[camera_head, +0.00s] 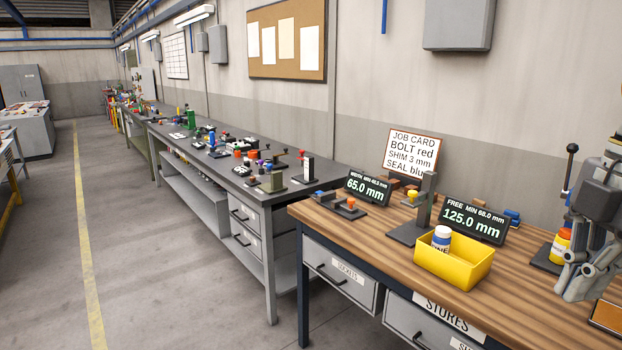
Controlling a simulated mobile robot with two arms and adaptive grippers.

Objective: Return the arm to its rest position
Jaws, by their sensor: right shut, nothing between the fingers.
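My right gripper (574,292) is at the right edge of the head view, fingers pointing down over the right part of the wooden workbench (390,228). Its fingers are shut and hold nothing. It is just in front of a yellow container with a white label (560,246), which it partly hides; I cannot tell whether they touch. Part of my right arm is cut off by the picture edge. My left gripper is not in view.
A yellow bin (462,270) holds a white and blue bottle (441,237). Behind it stand a grey post fixture (426,200), two digital displays (474,220) and a job card (411,152). An orange-topped plate (610,316) lies at the right edge. The floor aisle (140,230) is clear.

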